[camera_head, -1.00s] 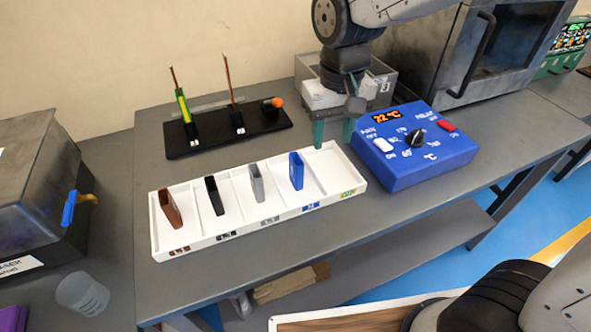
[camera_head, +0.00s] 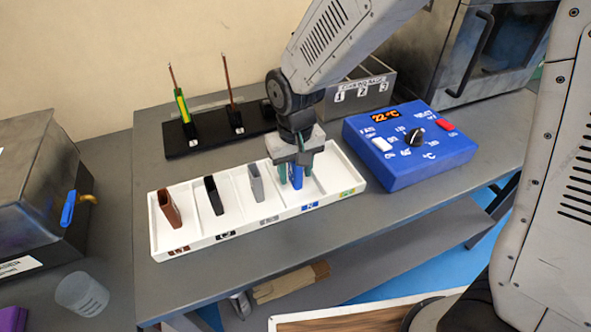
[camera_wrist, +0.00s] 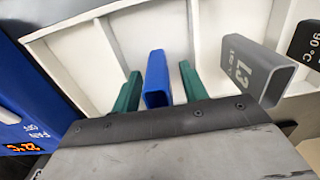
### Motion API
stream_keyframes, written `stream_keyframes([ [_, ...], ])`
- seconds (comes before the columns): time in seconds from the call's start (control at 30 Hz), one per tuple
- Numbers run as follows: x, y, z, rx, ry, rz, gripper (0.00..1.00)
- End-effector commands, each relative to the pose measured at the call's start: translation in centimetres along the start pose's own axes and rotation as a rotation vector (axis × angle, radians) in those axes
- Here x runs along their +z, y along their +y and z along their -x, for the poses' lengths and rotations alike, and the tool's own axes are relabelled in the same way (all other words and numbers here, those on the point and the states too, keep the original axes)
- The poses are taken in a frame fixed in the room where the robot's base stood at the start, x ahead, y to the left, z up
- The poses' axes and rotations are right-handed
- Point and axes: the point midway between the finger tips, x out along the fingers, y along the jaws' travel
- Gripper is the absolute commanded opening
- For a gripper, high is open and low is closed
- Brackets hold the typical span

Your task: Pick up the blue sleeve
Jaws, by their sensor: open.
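The blue sleeve (camera_head: 296,178) stands upright in its compartment of the white tray (camera_head: 245,230), above the blue label. In the wrist view the blue sleeve (camera_wrist: 156,78) sits between the two green fingers, with a visible gap on each side. My gripper (camera_head: 291,176) is above that compartment, pointing down, its fingers open around the sleeve. It also shows in the wrist view (camera_wrist: 158,88). The jaws partly hide the sleeve in the head view.
A grey sleeve (camera_head: 256,184), a black sleeve (camera_head: 214,196) and a brown sleeve (camera_head: 169,209) stand in compartments to the left. The blue control box (camera_head: 410,150) is close on the right. A black stand (camera_head: 210,140) with upright bars is behind the tray.

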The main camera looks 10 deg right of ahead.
Motion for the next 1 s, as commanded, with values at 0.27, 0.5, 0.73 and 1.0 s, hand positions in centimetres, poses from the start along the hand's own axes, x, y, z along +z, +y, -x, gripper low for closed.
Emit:
stream_keyframes([
  [0.27, 0.0, 0.0, -0.1, 0.000, 0.002, 0.000, 0.35],
  [0.5, 0.0, 0.0, -0.1, 0.000, 0.002, 0.000, 0.00],
  [0.73, 0.0, 0.0, 0.0, 0.000, 0.002, 0.000, 0.00],
  [1.0, -0.1, -0.1, 2.1, -0.001, 0.005, 0.000, 0.00],
])
